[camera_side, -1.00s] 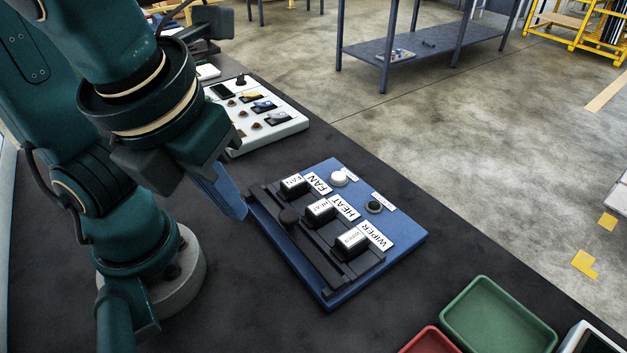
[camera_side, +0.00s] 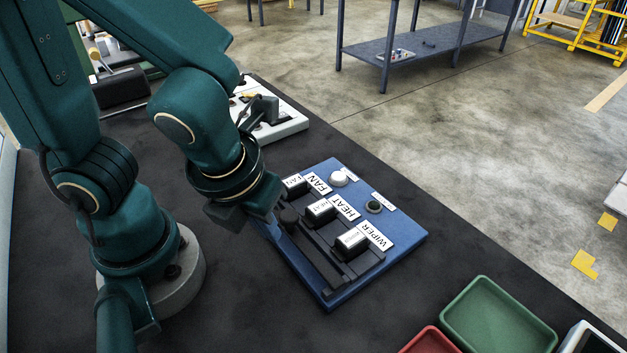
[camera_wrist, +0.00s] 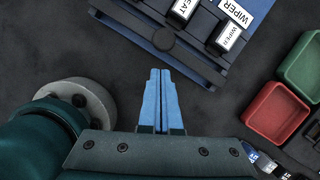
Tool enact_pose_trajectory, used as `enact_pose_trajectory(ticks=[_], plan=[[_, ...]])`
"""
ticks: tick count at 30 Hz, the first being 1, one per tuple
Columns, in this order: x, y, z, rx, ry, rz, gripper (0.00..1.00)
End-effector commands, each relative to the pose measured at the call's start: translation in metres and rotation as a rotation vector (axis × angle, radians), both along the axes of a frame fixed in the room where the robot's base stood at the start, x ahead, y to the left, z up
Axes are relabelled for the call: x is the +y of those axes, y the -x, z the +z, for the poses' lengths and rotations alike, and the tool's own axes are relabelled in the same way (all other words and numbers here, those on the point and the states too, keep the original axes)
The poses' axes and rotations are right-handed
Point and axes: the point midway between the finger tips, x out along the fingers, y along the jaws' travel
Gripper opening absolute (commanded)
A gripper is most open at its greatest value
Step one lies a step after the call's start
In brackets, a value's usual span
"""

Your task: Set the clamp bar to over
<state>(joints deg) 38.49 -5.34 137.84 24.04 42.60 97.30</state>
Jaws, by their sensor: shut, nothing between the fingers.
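A blue switch panel (camera_side: 400,240) lies on the dark bench. A dark clamp bar (camera_side: 318,262) runs along its side nearest my arm, with a round black knob (camera_side: 289,215) near its far end. The knob also shows in the wrist view (camera_wrist: 163,38), at the panel's lower left. My gripper (camera_wrist: 160,72) has blue fingers, shut and empty; in the wrist view their tips appear just below the knob, with a gap. In the side view the fingers are mostly hidden by my wrist, close to the bar's far end.
Rocker switches marked FAN (camera_side: 295,187), HEAT (camera_side: 320,212) and WIPER (camera_side: 351,242) stand beside the bar. A white button (camera_side: 338,179) and a dark button (camera_side: 374,206) are behind them. A white panel (camera_side: 290,126) lies beyond. Green (camera_side: 497,316) and red (camera_side: 430,341) trays lie right.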

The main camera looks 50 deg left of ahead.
Motion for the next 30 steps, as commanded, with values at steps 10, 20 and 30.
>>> enact_pose_trajectory(ticks=[10,20,30], plan=[[0.007,-0.015,-0.003,0.000,0.000,0.000,0.00],[0.007,-0.016,-0.002,0.000,0.000,-0.001,0.00],[0.007,-0.044,-0.002,-0.001,0.000,-0.001,0.00]])
